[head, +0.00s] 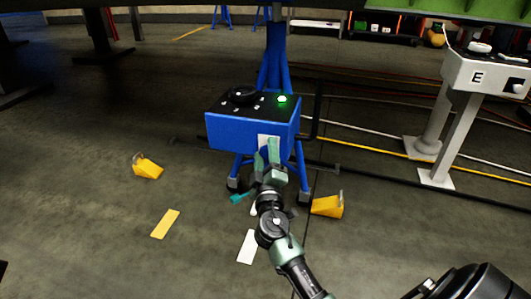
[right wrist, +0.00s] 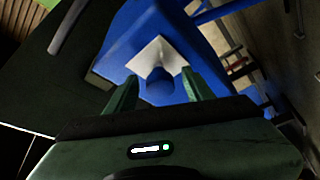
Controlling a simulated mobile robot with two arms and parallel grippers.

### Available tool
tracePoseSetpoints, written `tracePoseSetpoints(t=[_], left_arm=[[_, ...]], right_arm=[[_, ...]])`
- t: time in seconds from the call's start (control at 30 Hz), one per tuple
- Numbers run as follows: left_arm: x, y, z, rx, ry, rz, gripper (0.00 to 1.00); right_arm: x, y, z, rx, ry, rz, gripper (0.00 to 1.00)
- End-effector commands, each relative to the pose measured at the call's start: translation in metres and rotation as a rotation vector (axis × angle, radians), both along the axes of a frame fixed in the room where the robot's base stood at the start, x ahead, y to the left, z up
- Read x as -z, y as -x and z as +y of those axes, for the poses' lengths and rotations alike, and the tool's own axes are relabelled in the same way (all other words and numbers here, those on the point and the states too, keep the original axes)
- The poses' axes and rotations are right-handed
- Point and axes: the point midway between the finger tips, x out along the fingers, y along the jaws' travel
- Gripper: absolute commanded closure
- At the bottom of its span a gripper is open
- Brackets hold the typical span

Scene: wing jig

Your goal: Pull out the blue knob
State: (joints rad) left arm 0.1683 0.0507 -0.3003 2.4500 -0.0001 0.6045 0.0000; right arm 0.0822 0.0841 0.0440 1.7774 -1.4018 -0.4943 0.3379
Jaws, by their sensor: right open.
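The blue knob (right wrist: 160,88) sits in front of a white plate (right wrist: 158,55) on the blue jig box, between the two fingers of my right gripper (right wrist: 160,92) in the right wrist view. The fingers are apart, one on each side of the knob; whether they touch it I cannot tell. In the head view my right gripper (head: 268,153) reaches up to the front of the blue box (head: 230,133) and hides the knob, with part of the white plate showing. My left gripper is not in view.
The box has a dark top with a black dial (head: 241,95) and a lit green button (head: 282,99). Yellow wedges (head: 147,167) (head: 328,206) lie on the floor either side. A grey stand (head: 487,75) marked E is at right. Floor at left is mostly clear.

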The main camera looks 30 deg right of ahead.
Motion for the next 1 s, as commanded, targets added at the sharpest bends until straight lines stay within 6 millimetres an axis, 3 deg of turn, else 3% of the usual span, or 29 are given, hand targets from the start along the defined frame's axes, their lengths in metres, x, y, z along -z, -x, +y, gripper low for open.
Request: tracePoseSetpoints(t=[0.33, 0.5, 0.53, 1.0], left_arm=[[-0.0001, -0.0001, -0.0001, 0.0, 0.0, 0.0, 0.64], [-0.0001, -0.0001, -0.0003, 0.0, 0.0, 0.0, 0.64], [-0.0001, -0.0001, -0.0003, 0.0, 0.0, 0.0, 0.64], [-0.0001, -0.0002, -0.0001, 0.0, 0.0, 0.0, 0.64]], right_arm=[[-0.0006, -0.0042, -0.0029, 0.0, -0.001, 0.001, 0.51], [-0.0005, -0.004, -0.0027, 0.0, -0.001, 0.001, 0.98], [-0.0005, -0.004, -0.0027, 0.0, -0.001, 0.001, 1.0], [-0.0002, -0.0038, -0.0025, 0.0, -0.001, 0.001, 1.0]])
